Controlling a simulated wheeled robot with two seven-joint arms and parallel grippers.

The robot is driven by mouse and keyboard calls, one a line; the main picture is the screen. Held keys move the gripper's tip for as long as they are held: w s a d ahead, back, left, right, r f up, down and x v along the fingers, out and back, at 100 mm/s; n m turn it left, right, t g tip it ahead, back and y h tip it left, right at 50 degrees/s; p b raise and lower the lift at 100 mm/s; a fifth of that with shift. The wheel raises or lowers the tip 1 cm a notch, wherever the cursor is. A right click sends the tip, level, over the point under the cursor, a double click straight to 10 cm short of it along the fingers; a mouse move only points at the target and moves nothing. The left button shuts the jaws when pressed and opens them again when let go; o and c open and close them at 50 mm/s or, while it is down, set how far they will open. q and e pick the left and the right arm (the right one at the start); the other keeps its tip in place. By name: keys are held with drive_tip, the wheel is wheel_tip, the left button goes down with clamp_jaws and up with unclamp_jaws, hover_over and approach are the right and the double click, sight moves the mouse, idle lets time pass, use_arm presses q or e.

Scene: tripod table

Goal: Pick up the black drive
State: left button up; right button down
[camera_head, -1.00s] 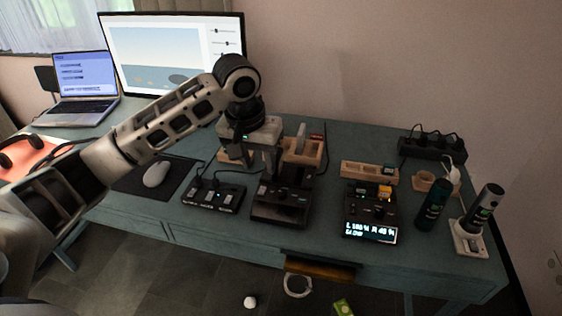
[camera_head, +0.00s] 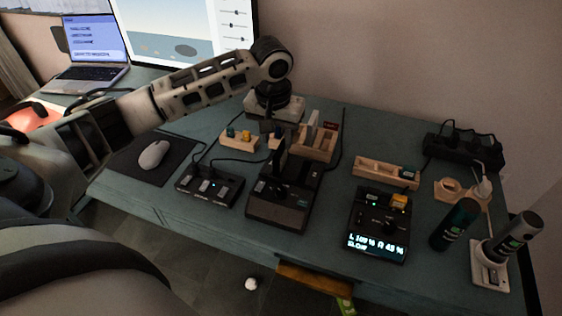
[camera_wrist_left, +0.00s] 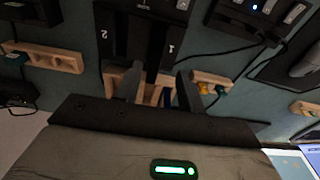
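A thin black slab, seemingly the black drive (camera_head: 281,156), stands upright at the back of the black two-slot dock (camera_head: 279,205). In the left wrist view the dock (camera_wrist_left: 118,40) carries the numbers 1 and 2, and the dark upright slab (camera_wrist_left: 155,48) shows between them. My left gripper (camera_wrist_left: 157,77) is open, its two grey fingers apart, with the slab in line with the gap; I see no contact. In the head view the left gripper (camera_head: 270,128) is small and dark behind the dock, partly hidden. My right gripper is not in view.
A wooden rack (camera_head: 316,146) with upright cards or drives stands close to the right of the gripper. A small wooden tray (camera_head: 238,142) is left of it. A switch box (camera_head: 209,186), a display box (camera_head: 378,225) and cables lie nearby.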

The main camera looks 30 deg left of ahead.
sight(281, 148)
use_arm(q)
drive_tip(key=shift+w+d+f, duration=0.1)
drive_tip(key=shift+f, duration=0.9)
drive_tip(key=shift+w+d+f, duration=0.15)
drive_tip(key=shift+f, duration=0.9)
drive_tip(key=shift+w+d+f, duration=0.1)
drive_tip(key=shift+f, duration=0.9)
clamp_jaws()
